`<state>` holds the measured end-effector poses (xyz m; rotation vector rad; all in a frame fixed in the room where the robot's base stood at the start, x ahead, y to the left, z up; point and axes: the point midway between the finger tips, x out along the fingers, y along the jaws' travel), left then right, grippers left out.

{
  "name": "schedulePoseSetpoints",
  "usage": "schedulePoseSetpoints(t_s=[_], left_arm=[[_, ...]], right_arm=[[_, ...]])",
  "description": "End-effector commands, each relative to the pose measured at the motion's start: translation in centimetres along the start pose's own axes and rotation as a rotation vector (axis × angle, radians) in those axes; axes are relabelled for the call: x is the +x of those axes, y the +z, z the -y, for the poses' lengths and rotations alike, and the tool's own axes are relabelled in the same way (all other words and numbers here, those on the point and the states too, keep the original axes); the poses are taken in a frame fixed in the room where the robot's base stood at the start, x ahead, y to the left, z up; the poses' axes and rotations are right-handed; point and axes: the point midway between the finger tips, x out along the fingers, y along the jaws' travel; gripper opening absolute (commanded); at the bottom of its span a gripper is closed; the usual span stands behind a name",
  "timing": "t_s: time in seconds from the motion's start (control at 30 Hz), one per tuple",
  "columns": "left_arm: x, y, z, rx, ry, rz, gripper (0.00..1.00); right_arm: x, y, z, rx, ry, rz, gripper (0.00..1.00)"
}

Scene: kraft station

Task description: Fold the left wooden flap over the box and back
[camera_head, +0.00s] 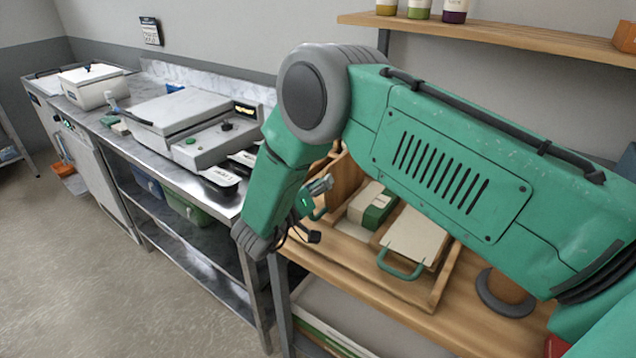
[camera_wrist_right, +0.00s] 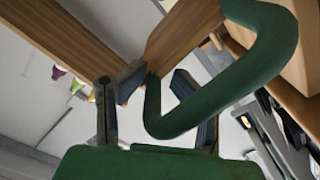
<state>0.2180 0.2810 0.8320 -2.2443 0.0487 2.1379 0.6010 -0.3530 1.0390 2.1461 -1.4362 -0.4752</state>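A wooden box (camera_head: 440,285) sits on the wooden worktop. At its left side a wooden flap (camera_head: 345,178) stands raised, partly hidden by my arm. The flap (camera_wrist_right: 185,35) also shows in the right wrist view, with a green loop handle (camera_wrist_right: 280,45) close to the camera. My right gripper (camera_head: 317,212) is at the box's left side by this handle. In the wrist view its two fingers (camera_wrist_right: 155,100) are apart, with part of the loop between or in front of them; contact cannot be told. My left gripper is out of view.
In the box are a green-and-cream pack (camera_head: 378,208) and a pale panel (camera_head: 415,238) with a green handle (camera_head: 400,267). A steel counter (camera_head: 215,200) with grey appliances stands left. A wooden shelf (camera_head: 490,34) hangs above. A dark round object (camera_head: 505,295) stands right of the box.

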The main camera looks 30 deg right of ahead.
Motion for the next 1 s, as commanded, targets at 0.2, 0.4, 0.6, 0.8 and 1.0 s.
schedulePoseSetpoints(t_s=[0.2,0.4,0.6,0.8,1.0], left_arm=[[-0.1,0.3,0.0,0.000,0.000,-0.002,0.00],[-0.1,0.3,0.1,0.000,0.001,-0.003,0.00],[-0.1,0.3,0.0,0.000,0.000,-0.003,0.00],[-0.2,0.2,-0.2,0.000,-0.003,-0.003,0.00],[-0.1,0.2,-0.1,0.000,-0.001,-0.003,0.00]], right_arm=[[-1.2,-0.3,0.0,-0.001,0.000,-0.006,0.33],[-4.8,-0.2,0.2,-0.002,-0.003,-0.006,0.33],[-8.7,0.0,0.2,-0.001,-0.002,-0.001,0.33],[-10.9,0.2,0.1,0.000,-0.002,0.003,0.33],[-11.6,0.2,0.2,0.000,-0.001,0.003,0.33]])
